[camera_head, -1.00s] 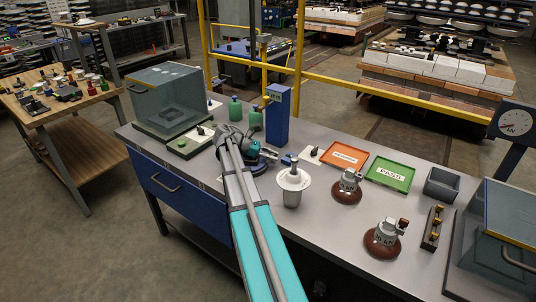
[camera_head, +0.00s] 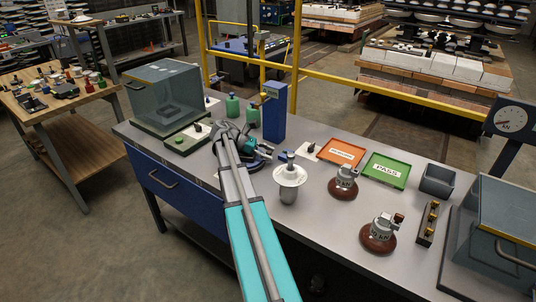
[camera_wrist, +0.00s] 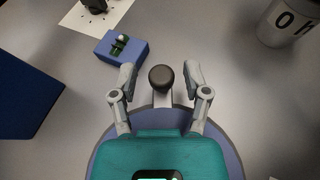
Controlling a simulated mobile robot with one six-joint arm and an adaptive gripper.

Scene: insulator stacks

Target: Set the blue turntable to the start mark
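The blue turntable (camera_wrist: 232,158) is a round disc under my gripper in the wrist view, partly hidden by the gripper's teal body. In the head view my arm covers most of it. A dark round knob (camera_wrist: 161,78) on a grey stem stands at the disc's far edge. My gripper (camera_wrist: 160,74) is open, with one finger on each side of the knob and a visible gap to both. In the head view my gripper (camera_head: 262,152) is low over the bench. I cannot make out the start mark.
A small blue block (camera_wrist: 122,48) with a green and silver fitting lies just beyond the left finger. A tall blue post (camera_head: 273,112) stands behind the turntable. A white-flanged grey cup (camera_head: 289,175) stands to the right. The glass-sided box (camera_head: 165,90) is at left.

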